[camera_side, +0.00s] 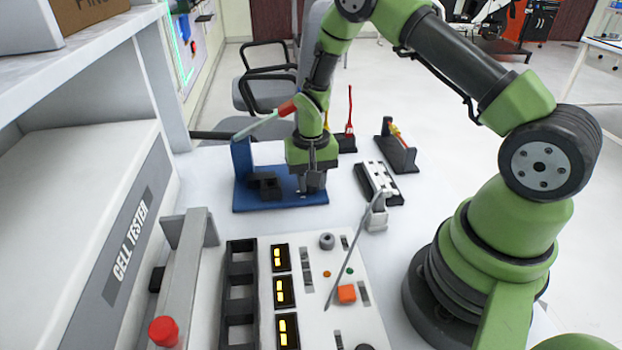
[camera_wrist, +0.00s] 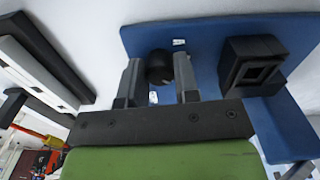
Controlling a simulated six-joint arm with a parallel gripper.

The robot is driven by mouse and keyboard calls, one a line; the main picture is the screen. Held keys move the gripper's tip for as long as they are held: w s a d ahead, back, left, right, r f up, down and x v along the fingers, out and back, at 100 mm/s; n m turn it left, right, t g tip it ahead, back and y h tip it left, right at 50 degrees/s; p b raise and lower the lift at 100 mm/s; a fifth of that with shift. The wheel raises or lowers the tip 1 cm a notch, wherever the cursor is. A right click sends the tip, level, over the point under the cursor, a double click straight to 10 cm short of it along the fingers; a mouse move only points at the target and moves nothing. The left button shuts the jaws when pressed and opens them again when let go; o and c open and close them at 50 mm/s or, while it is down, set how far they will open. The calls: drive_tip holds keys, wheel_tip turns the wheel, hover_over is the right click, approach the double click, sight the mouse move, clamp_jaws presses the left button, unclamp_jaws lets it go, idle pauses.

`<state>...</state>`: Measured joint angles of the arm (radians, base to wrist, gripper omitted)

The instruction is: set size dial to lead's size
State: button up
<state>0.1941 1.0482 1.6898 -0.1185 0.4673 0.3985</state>
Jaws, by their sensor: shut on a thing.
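A black round dial (camera_wrist: 159,67) sits on the blue base plate (camera_wrist: 205,60) in the wrist view. My gripper (camera_wrist: 158,75) points down at the plate with one finger on each side of the dial, shut on it. Small white marks show on the plate near the dial; I cannot read them. In the side view my gripper (camera_side: 312,190) is at the right end of the blue base (camera_side: 262,207) and hides the dial. A black block with a square opening (camera_wrist: 252,65) stands beside the dial. I cannot tell which lead is meant or its size.
A long lever with a red grip (camera_side: 287,107) slants above the blue base. Black holders carry a red lead (camera_side: 349,112) and a red-yellow piece (camera_side: 397,133). A white slotted block (camera_side: 378,183), a control panel (camera_side: 320,300) and a cell tester (camera_side: 115,245) stand nearby.

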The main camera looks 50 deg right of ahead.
drive_tip(key=shift+m, duration=0.5)
drive_tip(key=o, duration=0.9)
drive_tip(key=shift+o, duration=0.2)
drive_tip(key=shift+r, duration=0.1)
wheel_tip(320, 180, up, 9)
drive_tip(key=shift+r, duration=0.4)
